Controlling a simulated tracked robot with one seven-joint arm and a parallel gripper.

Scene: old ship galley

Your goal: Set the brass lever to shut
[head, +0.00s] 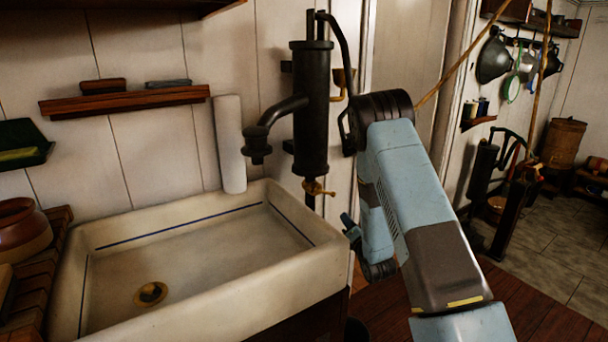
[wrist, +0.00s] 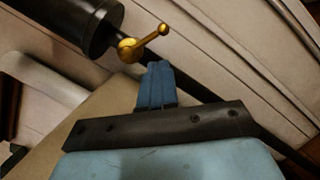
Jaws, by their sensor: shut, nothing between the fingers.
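The brass lever (head: 318,187) sits on the thin pipe under the black pump cylinder (head: 311,110), beside the right end of the sink. In the head view its handle points right. In the wrist view the lever (wrist: 146,41) shows a round brass hub with a short arm and a ball end pointing up and right. My gripper (head: 346,220) is below and right of the lever in the head view. In the wrist view its blue fingers (wrist: 157,66) are together and empty, just below the lever, with a small gap seeming to remain.
The white sink (head: 215,285) with a brass drain (head: 150,294) lies to the left below the lever. The pump spout (head: 262,140) juts left over it. A pale upright roll (head: 229,145) stands at the wall. Open floor (head: 540,240) lies to the right.

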